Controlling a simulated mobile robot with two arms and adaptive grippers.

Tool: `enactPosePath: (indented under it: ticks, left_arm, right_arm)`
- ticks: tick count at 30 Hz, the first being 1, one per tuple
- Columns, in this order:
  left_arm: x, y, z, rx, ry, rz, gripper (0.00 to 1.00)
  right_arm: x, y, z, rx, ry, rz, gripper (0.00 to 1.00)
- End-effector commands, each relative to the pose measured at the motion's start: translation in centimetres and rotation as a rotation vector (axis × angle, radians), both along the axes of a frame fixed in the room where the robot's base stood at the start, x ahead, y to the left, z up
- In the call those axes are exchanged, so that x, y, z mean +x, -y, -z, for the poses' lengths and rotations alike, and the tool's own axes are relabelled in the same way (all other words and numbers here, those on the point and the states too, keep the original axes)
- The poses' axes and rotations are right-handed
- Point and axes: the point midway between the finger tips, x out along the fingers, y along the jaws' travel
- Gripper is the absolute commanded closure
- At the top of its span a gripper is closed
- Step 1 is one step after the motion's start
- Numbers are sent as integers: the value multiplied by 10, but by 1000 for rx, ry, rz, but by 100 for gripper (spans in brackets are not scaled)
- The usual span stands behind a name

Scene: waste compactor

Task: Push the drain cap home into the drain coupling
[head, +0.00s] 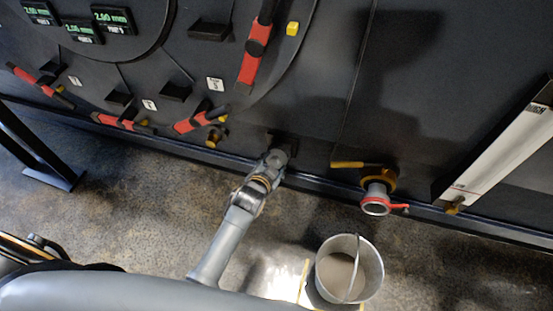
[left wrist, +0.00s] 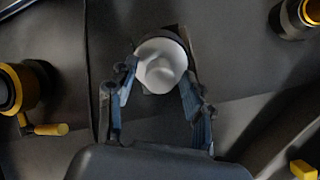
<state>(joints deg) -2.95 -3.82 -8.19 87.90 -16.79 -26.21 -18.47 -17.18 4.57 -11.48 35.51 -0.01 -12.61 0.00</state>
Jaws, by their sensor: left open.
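The drain coupling (head: 376,206) sticks out from the lower wall in the head view, with a red ring at its mouth and a yellow collar behind it. Its mouth looks open. My left gripper (head: 277,155) is at the wall to the left of the coupling. In the left wrist view a pale round piece (left wrist: 160,66), which looks like the drain cap, sits in front of a dark mount on the panel. My open left fingers stand on either side of it; I cannot tell whether they touch it. My right gripper does not show.
A bucket (head: 349,270) with a handle stands on the floor below the coupling. A yellow lever (head: 355,164) is just above it. A long white panel (head: 495,160) slants at the right. Red-handled levers (head: 257,47) line the wall at the left.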

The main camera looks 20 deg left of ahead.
Motion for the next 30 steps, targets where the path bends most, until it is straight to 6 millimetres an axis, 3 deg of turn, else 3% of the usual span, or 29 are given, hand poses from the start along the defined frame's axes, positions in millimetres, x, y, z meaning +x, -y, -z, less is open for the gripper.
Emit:
enactPosePath:
  ticks: [3, 4, 11, 30]
  left_arm:
    - [0, 0, 0, 0, 0, 0, 49]
    - [0, 0, 0, 0, 0, 0, 53]
    - [0, 0, 0, 0, 0, 0, 99]
    - [-4, 0, -4, 0, 0, 0, 99]
  right_arm:
    - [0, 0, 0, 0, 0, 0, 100]
    - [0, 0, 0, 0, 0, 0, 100]
    - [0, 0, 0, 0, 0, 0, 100]
    - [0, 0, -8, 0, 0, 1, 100]
